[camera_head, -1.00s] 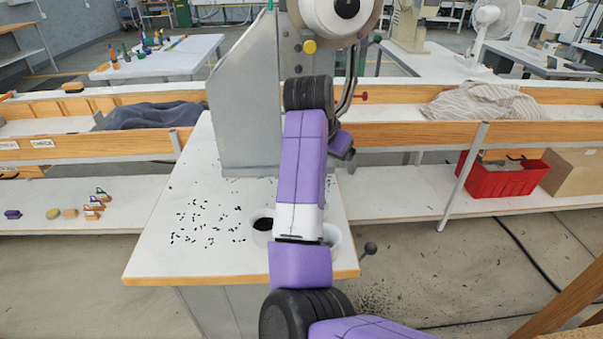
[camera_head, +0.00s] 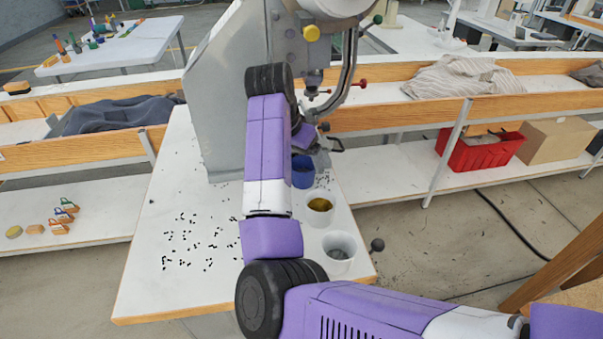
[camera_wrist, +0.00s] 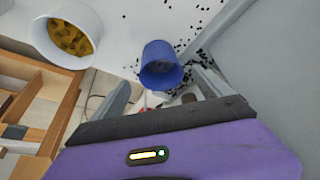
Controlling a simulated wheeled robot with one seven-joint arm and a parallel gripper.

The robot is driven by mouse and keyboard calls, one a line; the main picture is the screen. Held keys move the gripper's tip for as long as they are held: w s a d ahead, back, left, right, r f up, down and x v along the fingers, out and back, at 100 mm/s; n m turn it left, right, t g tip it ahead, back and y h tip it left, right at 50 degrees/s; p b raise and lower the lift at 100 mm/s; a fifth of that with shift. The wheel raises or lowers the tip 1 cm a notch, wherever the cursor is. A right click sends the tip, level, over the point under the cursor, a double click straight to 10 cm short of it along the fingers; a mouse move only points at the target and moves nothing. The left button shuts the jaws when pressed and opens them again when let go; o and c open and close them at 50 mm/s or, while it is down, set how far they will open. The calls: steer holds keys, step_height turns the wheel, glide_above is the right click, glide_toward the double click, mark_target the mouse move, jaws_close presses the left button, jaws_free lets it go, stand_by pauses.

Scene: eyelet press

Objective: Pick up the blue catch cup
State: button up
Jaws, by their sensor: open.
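The blue catch cup (camera_head: 302,172) stands on the white press table, just right of my forearm in the head view, partly hidden by my arm. In the wrist view the blue cup (camera_wrist: 160,62) is seen from above at an angle, between and just ahead of my two fingers. My gripper (camera_wrist: 160,80) is open and empty, with one finger on either side of the cup in the picture. I cannot tell whether either finger touches it. In the head view my gripper (camera_head: 325,145) is small, close to the cup.
A white cup with yellow pieces (camera_head: 320,208) and a white cup with grey contents (camera_head: 339,252) stand nearer on the table. The grey press (camera_head: 228,95) rises behind the blue cup. Black bits (camera_head: 190,240) lie scattered on the left. A red crate (camera_head: 480,148) is on a shelf.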

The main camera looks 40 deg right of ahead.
mark_target(303, 165)
steer(key=x, duration=0.4)
steer(key=shift+w, duration=0.1)
steer(key=c, duration=1.6)
steer(key=shift+o, duration=0.2)
